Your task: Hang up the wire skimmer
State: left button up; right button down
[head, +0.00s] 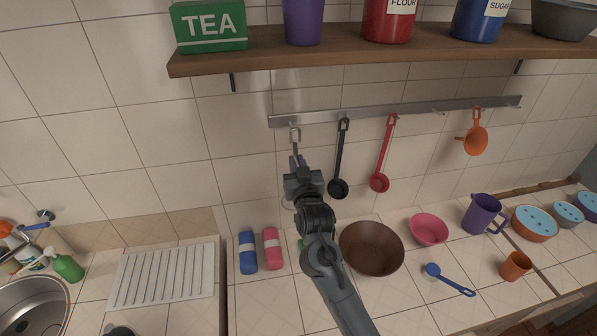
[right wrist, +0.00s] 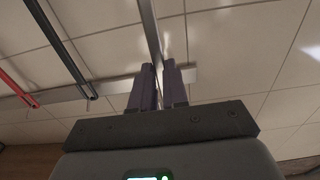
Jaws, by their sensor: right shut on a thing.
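My right gripper (head: 298,163) is raised in front of the wall, below the left end of the metal rail (head: 400,109). It is shut on the wire skimmer, whose thin grey handle end (head: 295,136) shows above the fingers, close to the rail's left end. I cannot tell whether its loop touches a hook. In the right wrist view the two dark purple fingers (right wrist: 157,86) close around a thin metal strip (right wrist: 150,32), with the rail behind.
A wooden shelf (head: 340,50) with canisters overhangs the rail. A brown bowl (head: 371,248) and blue and pink bottles (head: 248,252) stand on the counter below.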

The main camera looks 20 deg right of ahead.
aim_at(295, 157)
jog(key=shift+w+d+f+b, duration=0.1)
jog(key=shift+w+d+b, duration=0.05)
jog(key=shift+w+b, duration=0.75)
jog(key=shift+w+d+f+b, duration=0.15)
jog(key=shift+w+b, duration=0.45)
jog(key=shift+w, duration=0.45)
jog(key=shift+w+f, duration=0.2)
jog(key=shift+w, duration=0.3)
jog(key=shift+d+f, duration=0.1)
jog(key=shift+f, duration=0.05)
